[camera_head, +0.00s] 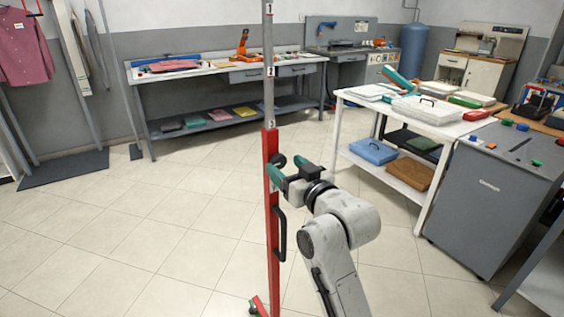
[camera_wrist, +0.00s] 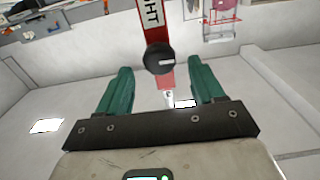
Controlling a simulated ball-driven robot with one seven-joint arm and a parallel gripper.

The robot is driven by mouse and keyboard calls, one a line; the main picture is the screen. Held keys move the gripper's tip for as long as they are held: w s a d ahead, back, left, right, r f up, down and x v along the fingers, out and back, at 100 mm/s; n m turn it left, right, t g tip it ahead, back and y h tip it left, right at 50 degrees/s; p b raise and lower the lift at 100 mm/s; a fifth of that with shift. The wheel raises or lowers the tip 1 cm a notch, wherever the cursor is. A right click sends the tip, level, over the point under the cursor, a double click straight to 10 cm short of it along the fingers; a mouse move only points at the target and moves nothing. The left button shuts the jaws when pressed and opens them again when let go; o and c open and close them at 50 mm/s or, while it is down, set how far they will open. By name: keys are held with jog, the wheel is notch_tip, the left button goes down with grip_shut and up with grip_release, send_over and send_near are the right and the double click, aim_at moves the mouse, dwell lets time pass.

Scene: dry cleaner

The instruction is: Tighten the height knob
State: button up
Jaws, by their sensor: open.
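The height knob (camera_head: 279,160) is a round black knob on a red upright post (camera_head: 271,190) with a grey pole above it. In the wrist view the knob (camera_wrist: 159,58) faces me, with a pale mark on its face. My gripper (camera_head: 286,168) is at the post, at about the knob's height. Its two green fingers are spread, and in the wrist view the knob shows in the gap between them, near the fingertips (camera_wrist: 160,70). Neither finger visibly touches it. I cannot tell how deep the knob sits between them.
A black handle (camera_head: 280,235) is on the post below my gripper. A white table (camera_head: 437,129) with boxes and a grey cabinet (camera_head: 485,200) stand to the right. A long workbench (camera_head: 215,77) is behind. The tiled floor to the left is clear.

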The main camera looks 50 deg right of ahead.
aim_at(277, 160)
jog(key=shift+x, duration=1.35)
jog(key=c, duration=1)
